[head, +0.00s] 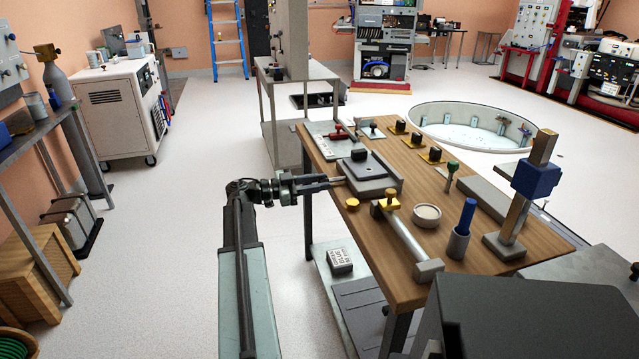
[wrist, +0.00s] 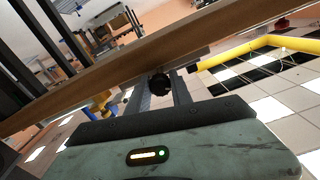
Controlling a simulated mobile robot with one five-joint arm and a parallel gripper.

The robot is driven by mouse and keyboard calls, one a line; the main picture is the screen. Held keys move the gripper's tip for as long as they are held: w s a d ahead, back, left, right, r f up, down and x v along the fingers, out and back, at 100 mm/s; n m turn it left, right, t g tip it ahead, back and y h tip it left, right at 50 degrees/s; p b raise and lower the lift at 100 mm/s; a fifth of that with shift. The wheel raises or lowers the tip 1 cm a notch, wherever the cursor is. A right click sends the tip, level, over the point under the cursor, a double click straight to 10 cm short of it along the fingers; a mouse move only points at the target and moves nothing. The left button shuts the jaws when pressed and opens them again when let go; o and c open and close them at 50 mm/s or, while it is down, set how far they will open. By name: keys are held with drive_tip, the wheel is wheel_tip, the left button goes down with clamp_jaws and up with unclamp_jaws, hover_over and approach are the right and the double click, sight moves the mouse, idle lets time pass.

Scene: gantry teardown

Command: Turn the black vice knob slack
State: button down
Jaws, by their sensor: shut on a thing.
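The dark grey vice (head: 372,176) sits at the left edge of the wooden workbench. In the wrist view its round black knob (wrist: 159,84) lies between the tips of my two fingers. My gripper (head: 338,182) reaches level from the left to the near side of the vice. It also shows in the wrist view (wrist: 160,88), shut on the knob. In the head view the fingertips mostly hide the knob, and its turn angle cannot be told.
The wooden bench top (head: 395,237) holds a yellow-ended bar clamp (head: 410,237), a round dish (head: 427,214), a blue-handled tool in a cup (head: 463,227) and a post with a blue block (head: 536,178). A red-handled clamp (head: 339,133) lies behind the vice. Open floor is left of the bench.

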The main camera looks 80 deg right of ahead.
drive_tip(key=shift+n, duration=0.3)
drive_tip(key=n, duration=0.6)
drive_tip(key=shift+n, duration=0.3)
drive_tip(key=n, duration=0.3)
drive_tip(key=shift+n, duration=0.3)
drive_tip(key=n, duration=0.3)
drive_tip(key=shift+r+n, duration=0.1)
drive_tip(key=shift+n, duration=0.3)
drive_tip(key=n, duration=0.8)
drive_tip(key=shift+n, duration=0.3)
